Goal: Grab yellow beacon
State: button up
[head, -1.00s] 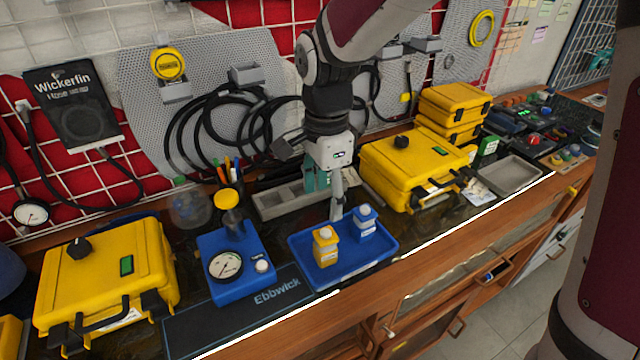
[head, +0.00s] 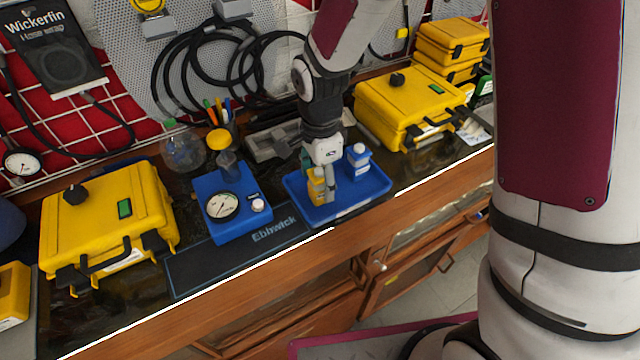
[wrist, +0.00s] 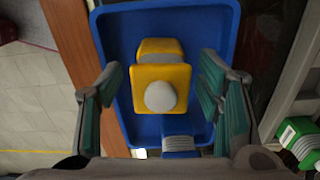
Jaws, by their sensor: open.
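The yellow beacon (head: 317,187) stands in the blue tray (head: 372,190), left of the blue beacon (head: 356,163). In the wrist view the yellow beacon (wrist: 160,85) shows from above with a pale round top, and the blue beacon (wrist: 178,144) is partly hidden below it. My gripper (wrist: 158,92) is open, with one green-padded finger on each side of the yellow beacon and a gap on both sides. In the head view my gripper (head: 327,185) is down at the yellow beacon and hides part of it.
A blue gauge unit (head: 238,205) stands left of the tray, behind the dark Ebbwick mat (head: 235,255). Yellow cases stand at the left (head: 108,225) and right (head: 412,108). A grey tray (head: 272,143) lies behind. The wooden counter edge runs along the front.

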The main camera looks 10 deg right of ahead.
jog(key=shift+f, duration=0.65)
jog(key=c, duration=1.3)
jog(key=shift+r, duration=0.15)
jog(key=shift+w+r, duration=0.1)
jog(key=shift+r, duration=0.45)
notch_tip(320, 180, up, 2)
jog(key=shift+r, duration=0.25)
jog(key=s+d+p, duration=0.1)
jog(key=s, duration=0.4)
jog(key=s+d+r+p, duration=0.1)
jog(key=s+p, duration=0.1)
jog(key=s, duration=0.3)
jog(key=s+d+p, duration=0.1)
jog(key=s+p, duration=0.1)
jog(key=s, duration=0.3)
jog(key=shift+s+d+r, duration=0.15)
jog(key=shift+s+d, duration=0.1)
jog(key=shift+s, duration=0.1)
